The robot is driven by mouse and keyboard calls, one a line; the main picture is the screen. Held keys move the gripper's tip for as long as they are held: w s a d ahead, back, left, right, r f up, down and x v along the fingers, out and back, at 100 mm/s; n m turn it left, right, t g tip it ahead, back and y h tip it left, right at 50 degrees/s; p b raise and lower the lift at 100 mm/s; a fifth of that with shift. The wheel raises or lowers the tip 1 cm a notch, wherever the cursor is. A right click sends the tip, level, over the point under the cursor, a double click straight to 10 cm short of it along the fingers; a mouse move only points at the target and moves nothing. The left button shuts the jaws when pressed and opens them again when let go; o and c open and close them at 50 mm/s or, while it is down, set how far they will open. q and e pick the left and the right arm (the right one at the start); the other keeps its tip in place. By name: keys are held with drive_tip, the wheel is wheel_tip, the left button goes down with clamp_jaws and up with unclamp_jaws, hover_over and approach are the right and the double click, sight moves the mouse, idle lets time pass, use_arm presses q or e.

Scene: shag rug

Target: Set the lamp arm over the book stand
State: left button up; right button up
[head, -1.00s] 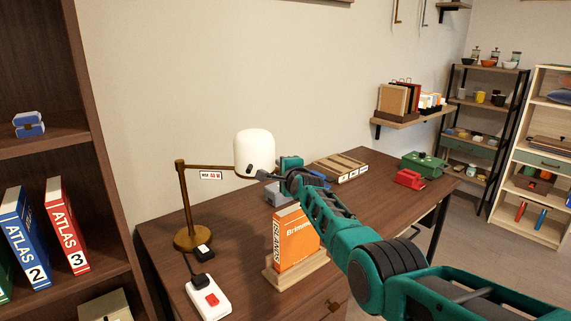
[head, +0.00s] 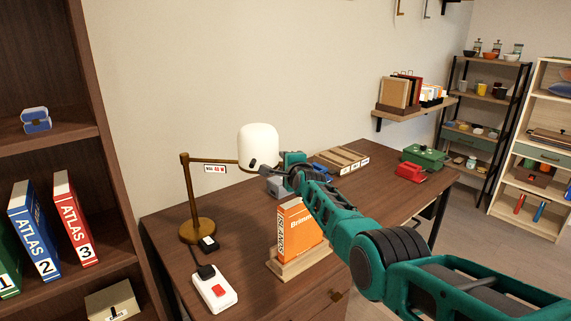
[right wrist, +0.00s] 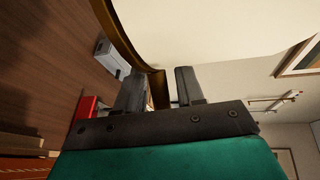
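The desk lamp has a brass base (head: 197,231), an upright post and a horizontal brass lamp arm (head: 222,163) ending in a white shade (head: 258,146). A dark knob shows low on the shade. The book stand (head: 299,264) is pale wood and holds an orange book (head: 303,231); the shade hangs behind and left of it. My right gripper (head: 264,169) is at the shade's lower edge. In the right wrist view my right gripper (right wrist: 162,82) has its fingers either side of a brass piece (right wrist: 158,92), with a narrow gap visible. My left gripper is out of view.
A white power strip (head: 214,290) with a red switch lies at the desk's front left. Wooden trays (head: 341,161), a red item (head: 411,172) and a green box (head: 424,156) are further back. A dark bookshelf (head: 52,148) stands at left.

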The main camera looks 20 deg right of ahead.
drive_tip(key=shift+s+a, duration=0.1)
idle(0.3)
drive_tip(key=shift+s+a+r+p, duration=0.2)
drive_tip(key=shift+s+a+p, duration=0.1)
drive_tip(key=shift+s, duration=0.2)
drive_tip(key=shift+s+d+r, duration=0.1)
drive_tip(key=shift+s+d, duration=0.2)
drive_tip(key=shift+s, duration=0.3)
drive_tip(key=s, duration=0.2)
drive_tip(key=s+r+p, duration=0.1)
drive_tip(key=s, duration=0.5)
drive_tip(key=shift+s+a+r+p, duration=0.1)
drive_tip(key=shift+r+p, duration=0.1)
drive_tip(key=shift+p, duration=0.1)
drive_tip(key=shift+s+r, duration=0.2)
drive_tip(key=shift+s, duration=0.8)
